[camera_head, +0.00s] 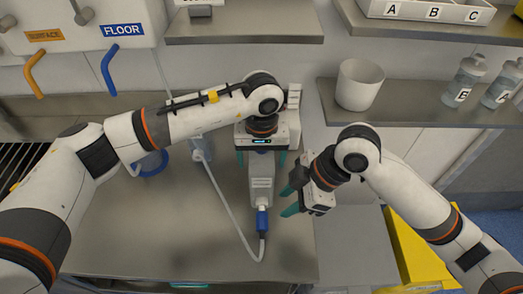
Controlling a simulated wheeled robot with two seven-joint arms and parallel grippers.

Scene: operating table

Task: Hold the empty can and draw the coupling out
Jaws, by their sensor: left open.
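A pale grey can (262,184) stands in the middle of the steel table. A blue coupling (262,221) sits at its near end, joined to a pale hose (225,205). The hose loops back left to a second translucent container (202,147), partly hidden behind my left arm. My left gripper (261,160) is over the can's far end, its teal fingers open on either side. It hides that end. My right gripper (288,200) is just right of the coupling, with its teal fingertips apart and nothing seen between them; it appears not to touch the coupling.
A blue ring-like item (152,164) lies behind my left arm. A shelf (410,103) at the right holds a white cup (359,84) and bottles (464,80). A yellow bin (408,255) stands below right. The table's near left is clear.

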